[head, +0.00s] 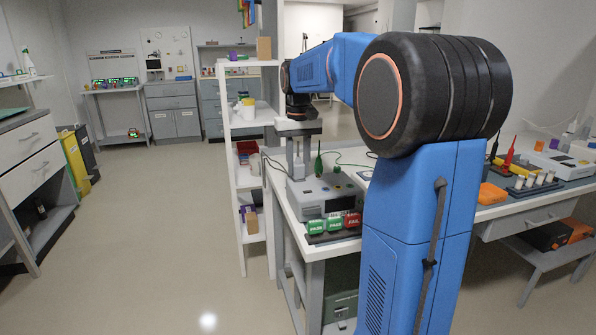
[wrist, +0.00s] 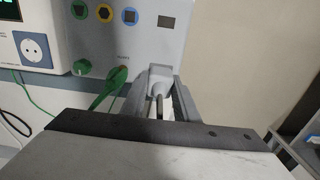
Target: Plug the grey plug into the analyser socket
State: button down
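The grey plug (wrist: 161,78) is in the wrist view, held between the two fingers of my gripper (wrist: 160,98). Its front end is close to the grey panel (wrist: 190,50); I cannot tell whether it touches. In the head view my gripper (head: 298,165) points down by a grey box (head: 318,196) on the table; the plug cannot be made out there.
Green (wrist: 81,67), yellow (wrist: 105,12) and blue (wrist: 130,16) ports are on the panel. Pass and fail blocks (head: 335,225) stand at the table's front. A shelf rack (head: 251,130) stands close left.

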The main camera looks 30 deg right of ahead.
jog(key=shift+r, duration=0.25)
jog(key=shift+r, duration=2.3)
